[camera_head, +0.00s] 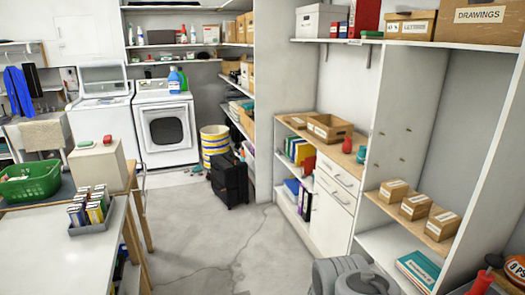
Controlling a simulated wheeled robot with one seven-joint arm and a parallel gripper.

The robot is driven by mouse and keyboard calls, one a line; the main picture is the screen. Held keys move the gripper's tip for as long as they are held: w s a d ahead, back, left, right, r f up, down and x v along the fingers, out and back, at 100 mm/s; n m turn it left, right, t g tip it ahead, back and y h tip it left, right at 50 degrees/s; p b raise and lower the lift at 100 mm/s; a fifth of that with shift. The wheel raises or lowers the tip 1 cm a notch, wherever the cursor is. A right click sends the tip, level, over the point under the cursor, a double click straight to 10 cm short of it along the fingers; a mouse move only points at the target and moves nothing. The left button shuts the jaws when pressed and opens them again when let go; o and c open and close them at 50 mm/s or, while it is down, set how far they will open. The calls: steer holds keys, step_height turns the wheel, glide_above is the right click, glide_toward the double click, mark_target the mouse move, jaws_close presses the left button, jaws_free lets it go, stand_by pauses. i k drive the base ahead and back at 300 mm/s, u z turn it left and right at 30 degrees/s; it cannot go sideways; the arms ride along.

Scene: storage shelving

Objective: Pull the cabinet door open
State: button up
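A white cabinet unit stands in the shelving right of centre. The lower part of the door is partly hidden by grey rounded parts that look like my arm at the bottom edge. My gripper's fingers do not show, so I cannot see whether it is open or shut.
Open shelves with binders (305,198) flank the cabinet on the left, and small cardboard boxes (415,206) sit on the right. A black wheeled case (229,180) stands on the floor. A white table (50,255) is at left. Grey floor (210,240) between is clear.

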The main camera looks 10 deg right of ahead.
mark_target(331, 228)
steer(key=z, duration=0.2)
steer(key=i, duration=2.6)
steer(key=u, duration=0.65)
steer(key=i, duration=0.95)
steer(key=u, duration=0.25)
